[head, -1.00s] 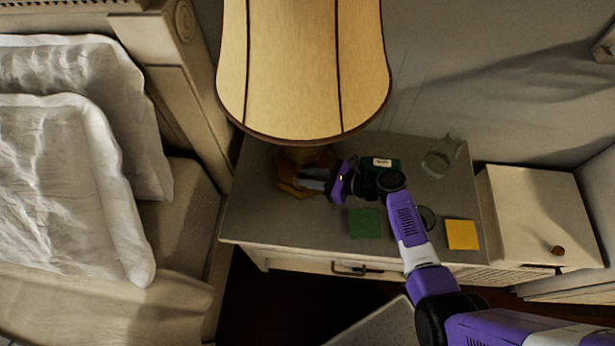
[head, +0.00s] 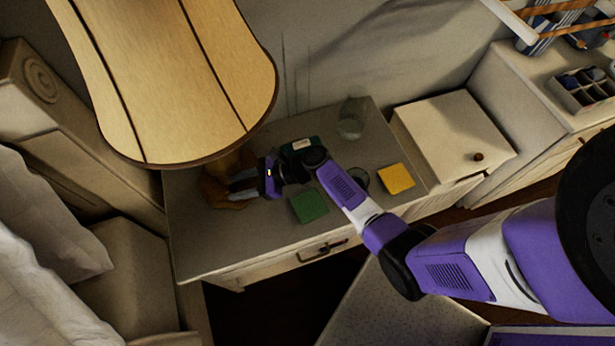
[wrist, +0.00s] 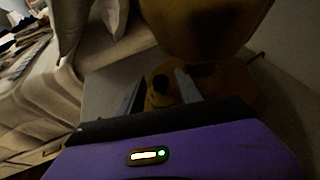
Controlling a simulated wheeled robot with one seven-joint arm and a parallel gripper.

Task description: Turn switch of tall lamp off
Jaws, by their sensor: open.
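The tall lamp has a large tan shade (head: 175,75) with dark seams, at the upper left of the head view. Its brown base (head: 228,180) stands on the nightstand, partly hidden by the shade. In the wrist view the lamp base (wrist: 245,85) fills the upper middle, and a small dark knob (wrist: 160,84), which looks like the switch, sits low on it. My gripper (head: 238,188) is at the lamp base. In the wrist view my gripper (wrist: 158,88) is open, with a finger on each side of the knob. I cannot tell whether the fingers touch it.
The nightstand (head: 215,245) also holds a green square (head: 308,206), a yellow square (head: 396,178), a dark green box (head: 300,147) and a clear glass (head: 350,120). A pillow (head: 50,220) and the bed lie to the left. A white cabinet (head: 450,130) stands at right.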

